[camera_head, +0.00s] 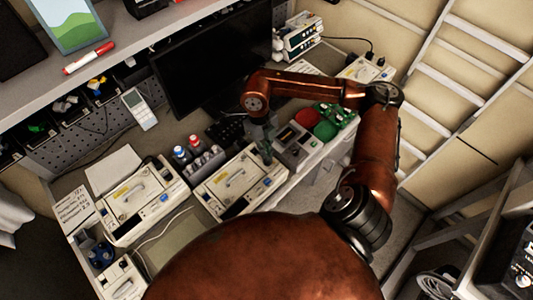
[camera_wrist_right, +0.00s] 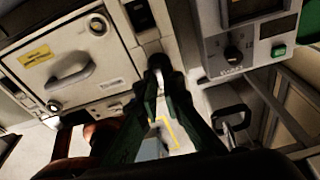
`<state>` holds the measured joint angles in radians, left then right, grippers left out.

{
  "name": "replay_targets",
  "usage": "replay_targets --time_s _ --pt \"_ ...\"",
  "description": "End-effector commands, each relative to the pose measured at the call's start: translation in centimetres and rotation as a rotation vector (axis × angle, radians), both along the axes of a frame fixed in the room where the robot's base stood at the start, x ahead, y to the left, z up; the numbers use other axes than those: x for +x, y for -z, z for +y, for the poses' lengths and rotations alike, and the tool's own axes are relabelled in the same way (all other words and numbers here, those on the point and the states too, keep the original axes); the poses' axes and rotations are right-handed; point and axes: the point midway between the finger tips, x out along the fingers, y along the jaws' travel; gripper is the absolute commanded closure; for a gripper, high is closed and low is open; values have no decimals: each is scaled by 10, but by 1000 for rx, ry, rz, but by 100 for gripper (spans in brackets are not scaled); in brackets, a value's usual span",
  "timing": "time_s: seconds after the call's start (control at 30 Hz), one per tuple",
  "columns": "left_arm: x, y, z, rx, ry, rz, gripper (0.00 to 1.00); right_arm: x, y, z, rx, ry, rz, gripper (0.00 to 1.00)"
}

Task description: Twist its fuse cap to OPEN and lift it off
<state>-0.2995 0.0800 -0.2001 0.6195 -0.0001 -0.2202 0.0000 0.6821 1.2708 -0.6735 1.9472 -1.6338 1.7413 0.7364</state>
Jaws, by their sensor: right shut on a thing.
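The infusion pump (camera_head: 214,199) under my right gripper is a beige box with a grey carry handle and a yellow label. Its top panel also shows at the left of the right wrist view (camera_wrist_right: 110,58). My right gripper (camera_head: 268,156) points down at the pump's right end. In the wrist view its dark fingers (camera_wrist_right: 160,72) come together around a small dark cap (camera_wrist_right: 157,61) at the pump's edge. The fingers hide most of the cap, and I cannot read any OPEN mark or tell how far it is turned. My left gripper is not in view.
A similar pump (camera_head: 140,199) stands to the left. Bottles with red and blue caps (camera_head: 180,152) stand behind. A monitor (camera_head: 212,60) stands at the back.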

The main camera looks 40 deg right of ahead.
Motion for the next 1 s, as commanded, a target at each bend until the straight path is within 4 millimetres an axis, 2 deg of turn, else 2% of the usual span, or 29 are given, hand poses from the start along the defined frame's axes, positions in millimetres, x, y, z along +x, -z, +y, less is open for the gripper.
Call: replay_targets --time_s 0.7,1.0 --pt "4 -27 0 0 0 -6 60 0 -48 0 0 4 -1 100" --pt "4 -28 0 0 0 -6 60 0 -50 0 0 4 0 100"
